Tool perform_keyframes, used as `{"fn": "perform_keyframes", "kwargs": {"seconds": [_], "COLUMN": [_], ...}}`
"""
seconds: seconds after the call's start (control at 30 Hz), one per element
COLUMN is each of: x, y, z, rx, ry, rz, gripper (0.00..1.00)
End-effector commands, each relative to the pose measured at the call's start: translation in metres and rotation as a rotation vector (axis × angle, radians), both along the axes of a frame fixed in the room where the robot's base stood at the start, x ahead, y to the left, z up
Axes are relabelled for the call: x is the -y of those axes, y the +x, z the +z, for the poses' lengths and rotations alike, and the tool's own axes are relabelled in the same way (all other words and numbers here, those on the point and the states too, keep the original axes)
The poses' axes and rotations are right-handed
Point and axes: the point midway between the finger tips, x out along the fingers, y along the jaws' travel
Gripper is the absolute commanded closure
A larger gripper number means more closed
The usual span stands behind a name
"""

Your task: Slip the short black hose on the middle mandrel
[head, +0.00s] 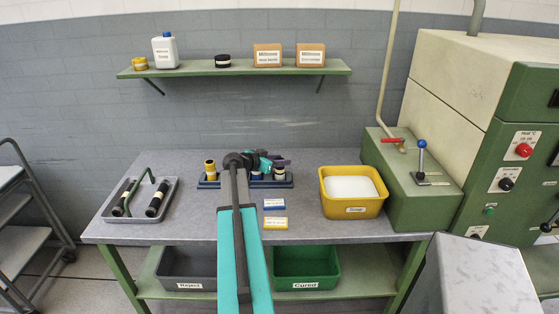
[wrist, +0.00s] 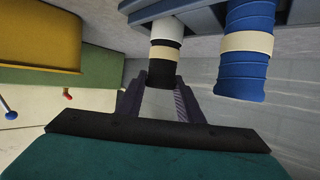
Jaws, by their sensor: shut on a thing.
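My gripper (wrist: 158,86) is shut on a black hose (wrist: 161,72) with a cream band, one finger on each side of its near end. The hose's far end lines up with a white post (wrist: 167,27) on the blue rack (wrist: 195,8); I cannot tell how far it is around it. Beside it in the wrist view hangs a wider blue ribbed piece (wrist: 244,75) with a cream band. In the head view, my gripper (head: 280,163) is over the rack (head: 206,184).
A grey tray (head: 113,215) with black hoses and a green handle lies at the left. A yellow bin (head: 355,208) with white contents and a green machine (head: 412,206) stand at the right. Two cards (head: 274,224) lie in front. A shelf (head: 190,71) hangs above.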

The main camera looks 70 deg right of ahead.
Motion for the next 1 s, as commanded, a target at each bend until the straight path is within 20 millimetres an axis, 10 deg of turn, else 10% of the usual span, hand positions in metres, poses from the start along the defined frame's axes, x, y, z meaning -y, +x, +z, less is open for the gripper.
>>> {"fn": "perform_keyframes", "kwargs": {"seconds": [0.53,0.57,0.67,1.0], "x": [-0.0001,-0.0002,-0.0002,-0.0002], "y": [0.0004,0.0005,0.0004,0.0006], "z": [-0.0061,-0.0056,-0.0053,-0.0048], "rx": [0.0,0.0,0.0,0.0], "ry": [-0.001,0.0,0.0,0.0], "rz": [0.001,0.001,0.001,0.001], "gripper": [0.95,0.63,0.48,0.48]}}
